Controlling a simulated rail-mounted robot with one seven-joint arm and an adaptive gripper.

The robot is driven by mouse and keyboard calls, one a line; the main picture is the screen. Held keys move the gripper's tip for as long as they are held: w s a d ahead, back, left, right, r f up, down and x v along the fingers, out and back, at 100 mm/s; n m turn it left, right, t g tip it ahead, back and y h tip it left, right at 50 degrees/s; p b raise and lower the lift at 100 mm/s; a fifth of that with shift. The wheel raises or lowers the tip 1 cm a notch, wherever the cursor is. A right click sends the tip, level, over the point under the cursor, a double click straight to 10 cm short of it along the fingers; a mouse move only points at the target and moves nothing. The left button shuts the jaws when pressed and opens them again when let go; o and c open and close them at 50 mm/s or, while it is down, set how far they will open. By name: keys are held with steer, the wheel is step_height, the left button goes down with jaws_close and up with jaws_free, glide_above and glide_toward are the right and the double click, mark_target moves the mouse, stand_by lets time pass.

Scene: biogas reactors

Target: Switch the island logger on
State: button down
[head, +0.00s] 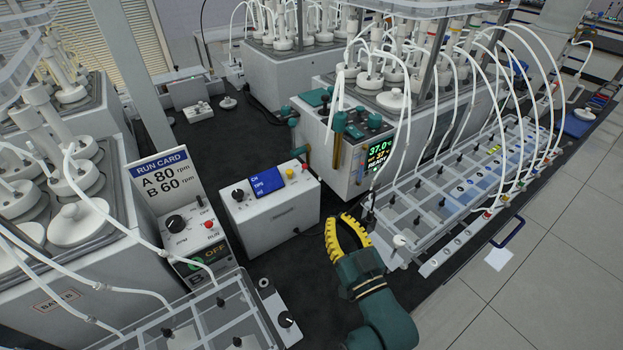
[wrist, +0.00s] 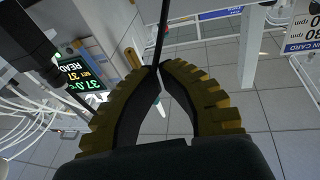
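A pale box with a small blue screen (head: 271,181), which I take to be the island logger (head: 275,220), stands on the dark bench in the middle of the head view. Its front carries a black knob (head: 238,194); a yellow button (head: 297,169) and a red button (head: 305,167) show at its upper right. My gripper (head: 338,217) is to the right of this box, apart from it. In the wrist view its yellow-backed fingers (wrist: 159,67) meet at the tips. A thin dark line runs up from the tips; I cannot tell whether it is held. The box is not clearly visible in that view.
A unit with a green 37.0 °C display (head: 378,152) stands behind my gripper. To the right is a long clear tray (head: 425,215) with many white tubes. On the left are a run card (head: 165,178) and a motor control panel (head: 190,235). Dark bench lies between.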

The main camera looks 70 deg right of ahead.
mark_target(311, 181)
steer(key=shift+r, duration=0.1)
steer(key=b+x, duration=0.2)
steer(key=x, duration=1.2)
steer(key=shift+w, duration=0.1)
steer(key=shift+r+p, duration=0.3)
steer(key=shift+p, duration=0.35)
steer(key=shift+f+g, duration=0.1)
steer(key=shift+g, duration=0.2)
steer(key=shift+y+p, duration=0.3)
steer(key=shift+p, duration=0.15)
